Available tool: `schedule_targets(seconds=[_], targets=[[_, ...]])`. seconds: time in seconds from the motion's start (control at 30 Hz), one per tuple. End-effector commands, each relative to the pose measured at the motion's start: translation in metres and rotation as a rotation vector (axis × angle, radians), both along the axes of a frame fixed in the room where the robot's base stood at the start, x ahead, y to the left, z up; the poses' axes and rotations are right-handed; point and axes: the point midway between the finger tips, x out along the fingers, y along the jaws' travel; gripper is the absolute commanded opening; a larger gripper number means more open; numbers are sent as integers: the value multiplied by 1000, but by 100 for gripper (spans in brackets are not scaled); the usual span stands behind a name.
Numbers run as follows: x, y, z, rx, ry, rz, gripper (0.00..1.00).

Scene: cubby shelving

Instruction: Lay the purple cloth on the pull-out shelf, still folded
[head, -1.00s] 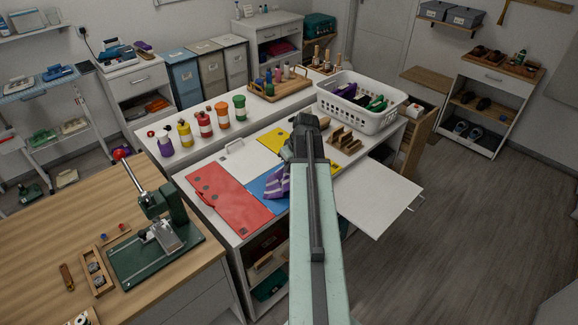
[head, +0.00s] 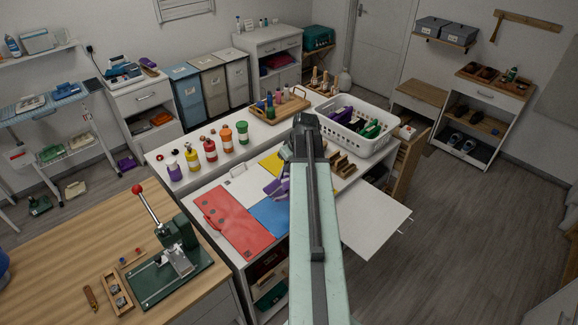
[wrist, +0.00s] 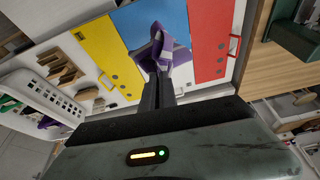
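The purple cloth (wrist: 164,46), with pale grey stripes, is pinched at my gripper's fingertips (wrist: 158,82) in the wrist view, bunched and in front of the blue panel. In the head view, the cloth (head: 281,188) shows just left of my arm, partly hidden by it. My gripper (head: 298,150) is over the counter with the coloured panels; its fingers are mostly hidden there. The pull-out shelf (head: 376,219) is a flat white board extending from the counter's right side, bare where visible. My arm hides its left part.
Red (head: 235,222), blue (head: 270,214) and yellow panels lie on the white counter. A white basket (head: 362,147) and wooden blocks (head: 342,165) stand near the shelf. Several bottles line the back ledge. A green press (head: 172,262) stands on the wooden bench. Floor beyond the shelf is clear.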

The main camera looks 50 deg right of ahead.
Motion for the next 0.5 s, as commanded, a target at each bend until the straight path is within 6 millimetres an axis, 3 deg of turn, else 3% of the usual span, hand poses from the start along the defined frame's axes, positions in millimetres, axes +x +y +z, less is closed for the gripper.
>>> schedule_targets(seconds=[0.03,0.07,0.5], targets=[[0,0,24,0,0,0,0],[0,0,25,0,0,0,0],[0,0,18,0,0,1,0]])
